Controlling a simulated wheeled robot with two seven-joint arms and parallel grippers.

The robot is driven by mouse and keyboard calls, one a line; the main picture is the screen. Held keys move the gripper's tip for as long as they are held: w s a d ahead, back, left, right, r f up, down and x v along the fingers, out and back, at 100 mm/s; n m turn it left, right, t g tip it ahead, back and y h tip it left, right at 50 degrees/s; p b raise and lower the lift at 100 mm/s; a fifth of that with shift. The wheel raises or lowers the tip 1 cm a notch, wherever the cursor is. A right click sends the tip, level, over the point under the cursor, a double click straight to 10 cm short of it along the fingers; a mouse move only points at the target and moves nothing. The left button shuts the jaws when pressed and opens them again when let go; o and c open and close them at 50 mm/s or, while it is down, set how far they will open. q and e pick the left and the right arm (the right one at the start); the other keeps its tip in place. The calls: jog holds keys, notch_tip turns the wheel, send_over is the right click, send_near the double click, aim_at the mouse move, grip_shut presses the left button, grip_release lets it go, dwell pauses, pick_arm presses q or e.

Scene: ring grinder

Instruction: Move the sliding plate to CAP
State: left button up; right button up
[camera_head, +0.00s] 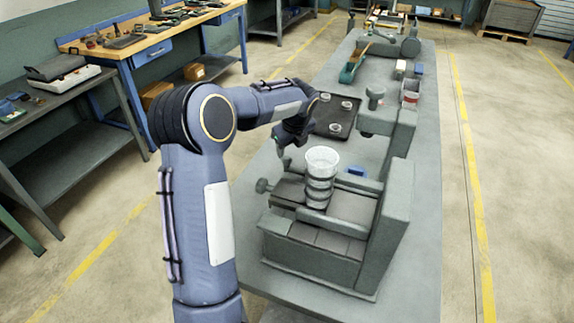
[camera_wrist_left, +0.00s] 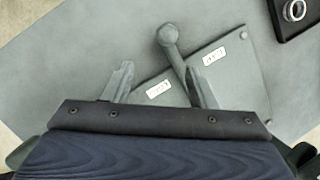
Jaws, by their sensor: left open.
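The grey grinder (camera_head: 318,255) stands on the long bench in the head view. Its dark sliding plate (camera_head: 287,191) carries a round knob (camera_head: 263,186) on the left side. A stack of clear rings or cups (camera_head: 320,178) stands at the plate. My left gripper (camera_head: 284,147) hangs above and behind the knob, apart from it. In the left wrist view my left gripper (camera_wrist_left: 160,84) is open and empty. A ball-ended handle (camera_wrist_left: 169,37) shows beyond the fingers, its rod running toward the right finger. Contact cannot be told. A grey labelled plate (camera_wrist_left: 235,80) lies below; its small labels are hard to read.
A black tray (camera_head: 323,124) with several metal rings lies behind the grinder. A blue item (camera_head: 356,171) sits beside the cups. The grinder's tall column (camera_head: 391,215) rises on the right. A workbench (camera_head: 110,55) with tools stands at the left. Bench surface is clear left of the grinder.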

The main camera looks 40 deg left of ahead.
aim_at(288, 157)
pick_arm(q)
jog(key=w+f, duration=0.1)
jog(key=a+f+m, duration=0.1)
jog(key=w+a+f+m, duration=0.1)
jog(key=shift+w+f+y, duration=0.3)
jog(key=x, duration=0.7)
jog(key=shift+f+p, duration=0.1)
jog(key=shift+p, duration=0.25)
jog(key=shift+s, duration=0.1)
grip_shut()
